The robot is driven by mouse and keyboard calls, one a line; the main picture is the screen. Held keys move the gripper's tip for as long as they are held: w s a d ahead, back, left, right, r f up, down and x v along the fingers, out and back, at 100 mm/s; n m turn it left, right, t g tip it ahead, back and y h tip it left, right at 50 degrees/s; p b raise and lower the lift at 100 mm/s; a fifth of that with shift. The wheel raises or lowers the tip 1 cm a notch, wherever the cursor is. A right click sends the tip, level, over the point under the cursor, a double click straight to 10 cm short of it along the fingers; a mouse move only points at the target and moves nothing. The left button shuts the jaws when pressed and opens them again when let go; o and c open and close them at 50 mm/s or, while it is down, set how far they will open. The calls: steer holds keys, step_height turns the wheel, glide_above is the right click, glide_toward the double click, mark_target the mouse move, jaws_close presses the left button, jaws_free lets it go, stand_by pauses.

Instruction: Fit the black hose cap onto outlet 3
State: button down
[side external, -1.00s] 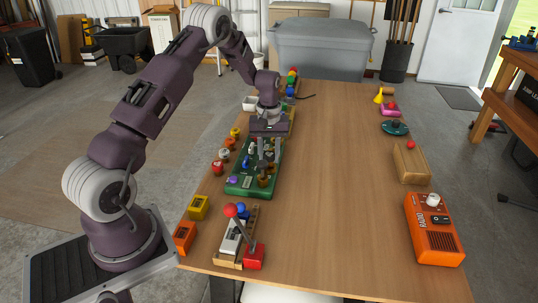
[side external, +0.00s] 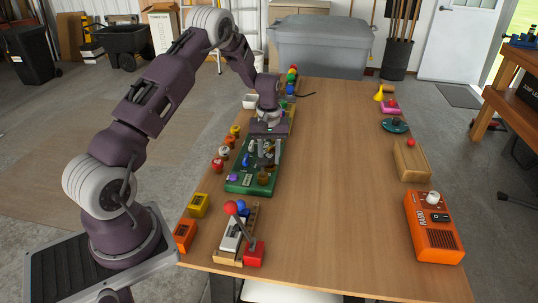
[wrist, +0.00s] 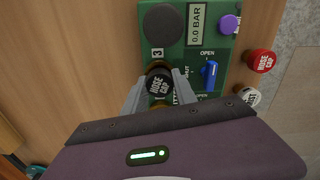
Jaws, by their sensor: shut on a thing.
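The black hose cap (wrist: 159,82), lettered "HOSE CAP", is between my gripper's fingers (wrist: 158,88) in the wrist view. My gripper is shut on it, label facing the camera. Brass shows around and just behind the cap, beside the panel label "3" (wrist: 157,53), which marks outlet 3. I cannot tell whether the cap is seated or only above the outlet. In the side view my gripper (side external: 265,158) points down over the green panel (side external: 243,187), and its fingers mostly hide the cap.
A dark round fitting (wrist: 163,25), a purple knob (wrist: 229,24) and a blue lever (wrist: 209,72) between "OPEN" and "SHUT" are close by. A red hose cap (wrist: 262,60) and a white cap (wrist: 248,96) stand beside the panel. The table's middle is clear.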

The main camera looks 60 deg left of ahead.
mark_target(269, 155)
steer(key=c, duration=1.3)
jaws_free()
step_height(269, 155, up, 11)
steer(key=shift+f, duration=0.1)
